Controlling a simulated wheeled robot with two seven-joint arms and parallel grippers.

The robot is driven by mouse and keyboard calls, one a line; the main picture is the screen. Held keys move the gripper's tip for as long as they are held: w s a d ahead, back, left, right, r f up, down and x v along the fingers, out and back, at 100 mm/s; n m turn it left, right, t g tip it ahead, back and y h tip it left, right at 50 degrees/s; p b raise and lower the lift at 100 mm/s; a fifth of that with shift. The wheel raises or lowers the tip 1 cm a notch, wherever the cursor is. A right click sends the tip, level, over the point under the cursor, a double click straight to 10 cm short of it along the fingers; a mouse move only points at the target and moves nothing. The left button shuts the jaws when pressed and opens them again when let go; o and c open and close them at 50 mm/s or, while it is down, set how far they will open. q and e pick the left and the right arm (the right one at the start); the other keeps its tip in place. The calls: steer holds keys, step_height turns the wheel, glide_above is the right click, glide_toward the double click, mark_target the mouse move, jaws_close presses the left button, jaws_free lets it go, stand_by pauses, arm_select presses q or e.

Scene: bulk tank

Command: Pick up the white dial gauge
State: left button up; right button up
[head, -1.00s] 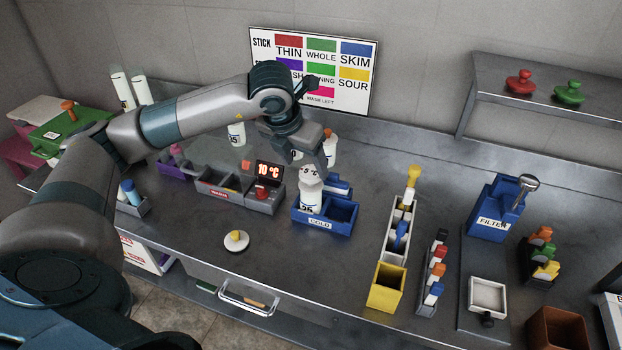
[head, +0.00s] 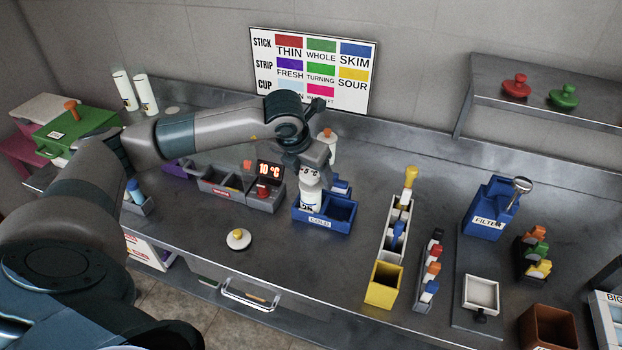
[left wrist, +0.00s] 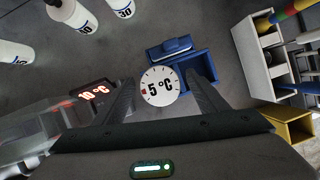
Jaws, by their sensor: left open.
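The white dial gauge (head: 309,173) is a round white face reading 5 °C. It sits at the top of a white bottle (head: 309,200) that stands in the blue COLD bin (head: 340,218). In the left wrist view the dial (left wrist: 159,87) faces the camera between the two fingers. My left gripper (left wrist: 160,78) is open, with one finger on each side of the dial and nothing clearly gripped. In the head view my left gripper (head: 312,160) is directly over the dial and hides part of it. My right gripper is not in view.
A red-lit 10 °C display box (head: 268,180) stands left of the bin. A white lid with a yellow knob (head: 238,239) lies in front. A yellow-ended rack (head: 384,287) stands to the right. A white bottle (head: 328,145) stands behind. Bench between the lid and rack is clear.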

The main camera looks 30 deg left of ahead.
arm_select(q)
steer(key=c, duration=1.2)
steer(key=shift+o, duration=0.2)
steer(key=shift+r, duration=0.15)
steer(key=shift+w+r+b, duration=0.1)
steer(key=shift+r+b, duration=0.3)
steer(key=shift+r, duration=0.2)
step_height(320, 180, up, 8)
steer(key=shift+f+b, duration=0.25)
steer(key=shift+b, duration=1)
steer(key=shift+r, duration=0.55)
